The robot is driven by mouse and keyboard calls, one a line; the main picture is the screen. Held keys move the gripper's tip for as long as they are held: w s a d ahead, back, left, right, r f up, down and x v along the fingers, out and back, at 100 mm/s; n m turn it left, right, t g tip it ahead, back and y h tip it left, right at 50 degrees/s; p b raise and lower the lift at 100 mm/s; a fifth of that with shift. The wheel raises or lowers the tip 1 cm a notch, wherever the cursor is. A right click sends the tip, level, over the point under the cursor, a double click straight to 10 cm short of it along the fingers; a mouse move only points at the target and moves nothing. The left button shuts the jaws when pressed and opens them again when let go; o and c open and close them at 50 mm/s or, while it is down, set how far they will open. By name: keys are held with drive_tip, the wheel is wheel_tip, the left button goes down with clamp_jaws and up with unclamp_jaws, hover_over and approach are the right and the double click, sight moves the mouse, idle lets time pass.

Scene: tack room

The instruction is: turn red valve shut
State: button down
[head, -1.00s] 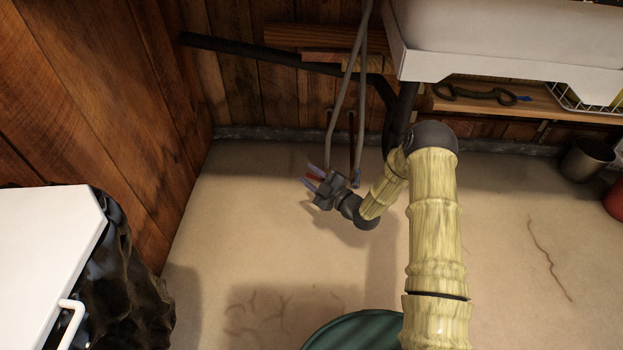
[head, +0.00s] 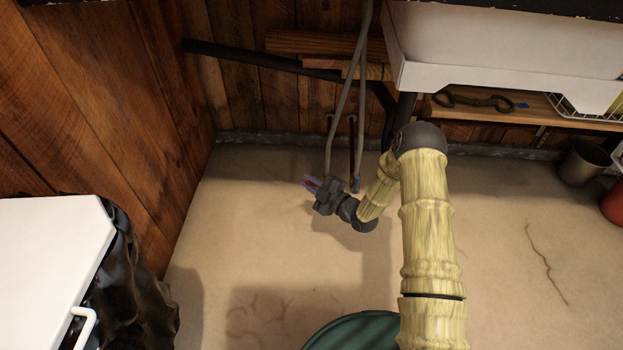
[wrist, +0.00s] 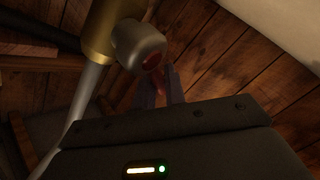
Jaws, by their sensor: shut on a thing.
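The red valve (wrist: 153,62) shows in the wrist view at the end of a round grey metal body below a brass-coloured fitting. Its red lever runs down between my two fingers. My gripper (wrist: 160,88) is shut on this red lever. A bit of red shows between the fingers there; the rest of the valve is hard to make out.
Two grey hoses (head: 336,110) hang close beside my gripper. A white sink (head: 500,45) and wooden shelf (head: 455,107) are at upper right. A white-topped unit (head: 45,265) with black plastic stands left. A green round object (head: 350,335) is at the bottom. Floor between is clear.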

drive_tip(key=h+p, duration=0.1)
drive_tip(key=p, duration=0.1)
drive_tip(key=n+g+p, duration=0.1)
drive_tip(key=shift+s+a+f+n+h+p, duration=0.1)
drive_tip(key=shift+a+f+n+h+p, duration=0.2)
drive_tip(key=shift+a+f+h+p, duration=0.1)
drive_tip(key=shift+f+n+g+h+p, duration=0.4)
drive_tip(key=shift+f+n+h+p, duration=0.1)
drive_tip(key=shift+f+h+p, duration=0.5)
drive_tip(key=shift+r, duration=0.1)
drive_tip(key=c, duration=1.5)
unclamp_jaws()
drive_tip(key=shift+o, duration=0.2)
drive_tip(key=shift+d+r, duration=0.1)
drive_tip(key=shift+r, duration=0.05)
drive_tip(key=p+v, duration=0.8)
drive_tip(key=v, duration=0.9)
